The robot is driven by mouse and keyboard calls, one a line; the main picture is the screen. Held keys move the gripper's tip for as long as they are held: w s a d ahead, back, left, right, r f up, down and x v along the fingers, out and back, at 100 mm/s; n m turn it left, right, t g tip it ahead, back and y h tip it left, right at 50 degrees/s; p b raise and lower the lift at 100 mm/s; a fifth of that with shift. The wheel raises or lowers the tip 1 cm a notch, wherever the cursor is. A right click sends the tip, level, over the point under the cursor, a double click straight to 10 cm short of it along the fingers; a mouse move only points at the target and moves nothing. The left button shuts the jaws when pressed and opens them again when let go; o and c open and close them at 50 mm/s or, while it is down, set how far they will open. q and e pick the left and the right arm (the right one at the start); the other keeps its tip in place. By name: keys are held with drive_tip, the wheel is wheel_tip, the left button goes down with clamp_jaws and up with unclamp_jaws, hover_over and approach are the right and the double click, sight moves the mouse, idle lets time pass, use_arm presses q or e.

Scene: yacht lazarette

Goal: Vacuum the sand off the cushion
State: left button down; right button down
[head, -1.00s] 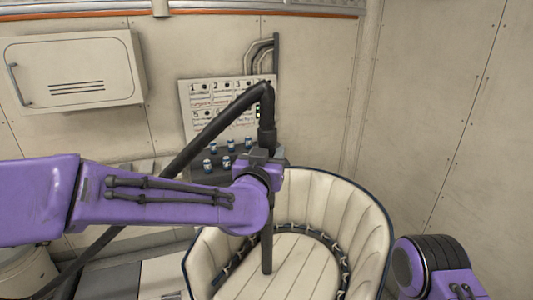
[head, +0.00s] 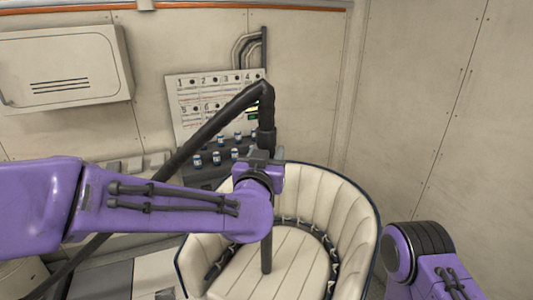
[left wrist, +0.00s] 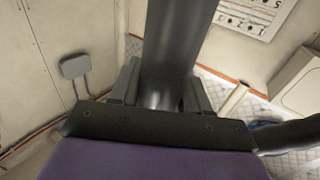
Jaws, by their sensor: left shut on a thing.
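My left gripper (head: 264,160) is shut on the dark vacuum wand (head: 266,255), above the seat. The wand is upright, and its lower end shows over the middle of the cream, slatted-looking cushion (head: 295,268) of the round chair. I cannot tell whether the tip touches the cushion. A thick dark hose (head: 205,133) bends from the wand's top down to the left. In the left wrist view the wand (left wrist: 172,60) stands between the grey fingers. No sand can be made out on the cushion. My right arm is at the lower right, its gripper outside the picture.
The chair's curved, padded backrest (head: 345,205) surrounds the cushion, with a dark laced band along its inner foot. Behind stand a numbered wall board (head: 190,105) and several small blue-and-white cans (head: 216,158). A wall locker (head: 65,65) hangs at the left.

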idle(0.6)
use_arm(q)
drive_tip(key=s+d+p, duration=0.2)
drive_tip(key=s+d, duration=0.2)
drive_tip(key=d, duration=0.2)
drive_tip(key=shift+s+p, duration=0.2)
drive_tip(key=shift+p, duration=0.15)
idle(0.7)
idle(0.3)
drive_tip(key=shift+a, duration=0.15)
idle(0.5)
drive_tip(key=shift+w+a+r, duration=0.1)
drive_tip(key=shift+w+a, duration=0.85)
drive_tip(key=shift+a, duration=0.3)
drive_tip(key=shift+s, duration=0.15)
